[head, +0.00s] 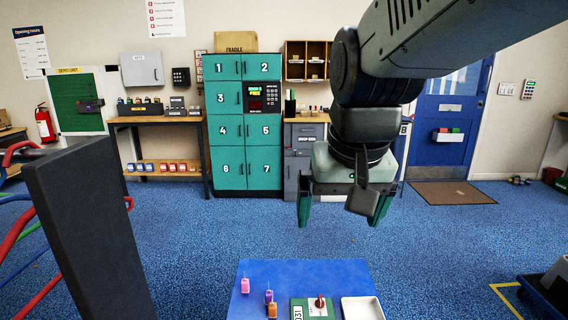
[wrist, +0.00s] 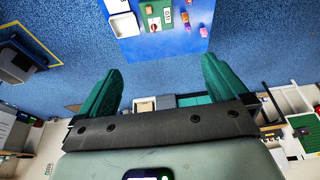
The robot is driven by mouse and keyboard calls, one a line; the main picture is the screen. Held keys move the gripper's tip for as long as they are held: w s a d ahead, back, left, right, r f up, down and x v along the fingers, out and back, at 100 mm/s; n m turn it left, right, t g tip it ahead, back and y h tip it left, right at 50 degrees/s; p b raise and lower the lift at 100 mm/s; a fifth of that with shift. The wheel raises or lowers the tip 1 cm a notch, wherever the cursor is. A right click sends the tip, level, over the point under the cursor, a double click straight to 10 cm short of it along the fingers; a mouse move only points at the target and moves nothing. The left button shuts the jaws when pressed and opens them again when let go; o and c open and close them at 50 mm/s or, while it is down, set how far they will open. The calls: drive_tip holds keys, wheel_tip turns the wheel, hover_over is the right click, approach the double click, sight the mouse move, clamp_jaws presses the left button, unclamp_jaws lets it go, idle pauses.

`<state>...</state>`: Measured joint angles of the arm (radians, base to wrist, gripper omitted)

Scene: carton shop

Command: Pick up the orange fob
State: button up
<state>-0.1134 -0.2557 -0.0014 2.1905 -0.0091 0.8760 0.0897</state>
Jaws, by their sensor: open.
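The orange fob (head: 272,311) stands on the blue table near the bottom edge of the head view. It also shows small at the top of the wrist view (wrist: 186,15). A purple fob (head: 268,296) is right behind it, and a pink fob (head: 245,286) is farther back to the left. My gripper (head: 341,212) is open and empty, pointing down. It is high above the table and, in the head view, up and to the right of the fobs. Its two green fingers also show in the wrist view (wrist: 160,68).
The blue table (head: 300,272) also bears a green panel (head: 326,301) with a red knob (head: 320,300), right of the orange fob, and a white tray (head: 362,308) at the right. A dark upright panel (head: 85,230) stands at the left. Blue floor around the table is open.

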drive_tip(key=shift+t, duration=0.9)
drive_tip(key=s+d, duration=0.1)
drive_tip(key=s, duration=0.3)
drive_tip(key=s+d, duration=0.1)
drive_tip(key=s, duration=0.3)
drive_tip(key=s+d, duration=0.1)
drive_tip(key=s, duration=0.2)
drive_tip(key=shift+s+r, duration=0.25)
drive_tip(key=shift+s, duration=0.15)
drive_tip(key=shift+c, duration=0.2)
drive_tip(key=shift+s+f, duration=0.1)
drive_tip(key=shift+s, duration=0.2)
drive_tip(key=c, duration=1.1)
